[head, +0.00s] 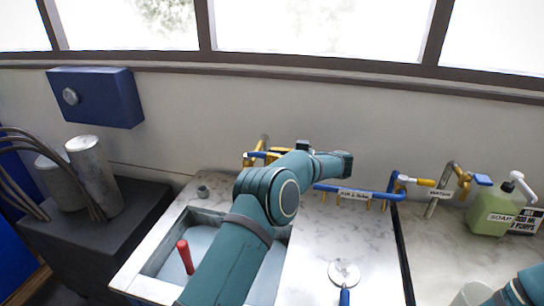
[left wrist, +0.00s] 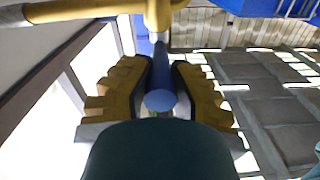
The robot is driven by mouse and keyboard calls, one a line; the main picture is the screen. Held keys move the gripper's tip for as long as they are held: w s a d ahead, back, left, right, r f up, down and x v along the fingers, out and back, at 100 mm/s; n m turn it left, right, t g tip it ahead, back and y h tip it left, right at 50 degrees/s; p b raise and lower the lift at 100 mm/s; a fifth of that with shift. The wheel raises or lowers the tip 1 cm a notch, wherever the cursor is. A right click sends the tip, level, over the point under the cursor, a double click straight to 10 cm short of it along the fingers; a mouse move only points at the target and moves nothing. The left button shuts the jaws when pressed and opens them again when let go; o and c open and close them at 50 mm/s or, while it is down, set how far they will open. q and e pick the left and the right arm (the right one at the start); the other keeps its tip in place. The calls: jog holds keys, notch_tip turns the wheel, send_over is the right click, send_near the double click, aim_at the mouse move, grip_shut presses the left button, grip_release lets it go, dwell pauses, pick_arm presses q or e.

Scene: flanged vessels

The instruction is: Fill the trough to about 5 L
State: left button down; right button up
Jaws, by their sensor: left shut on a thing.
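The trough (head: 150,287) is a rectangular basin sunk in the marble-patterned counter in the head view. Its inside looks pale blue-grey; I cannot tell the water level. A red upright rod (head: 185,257) stands in it. A brass tap (head: 264,143) stands behind the trough, largely hidden by my left arm. My left gripper (head: 278,155) is at this tap, mostly hidden by its own wrist. In the left wrist view, the yellow-padded fingers of my left gripper (left wrist: 160,88) are shut on a blue lever (left wrist: 160,98) below a brass pipe (left wrist: 100,10). My right gripper is out of view.
A blue pipe (head: 378,195) with a label and hooks runs behind the counter. A round metal tool (head: 343,272) lies on the counter. Another tap (head: 455,178) and a green soap bottle (head: 490,214) stand at right. Metal cylinders (head: 92,165) stand at left.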

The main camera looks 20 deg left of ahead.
pick_arm(q)
jog(key=c, duration=0.8)
grip_release()
jog(key=shift+a, duration=0.15)
jog(key=shift+w+d, duration=0.2)
jog(key=shift+d, duration=1.05)
jog(key=shift+w+d, duration=0.2)
jog(key=shift+d, duration=1.05)
jog(key=shift+w+d, duration=0.2)
jog(key=shift+d, duration=1.05)
jog(key=shift+s, duration=0.1)
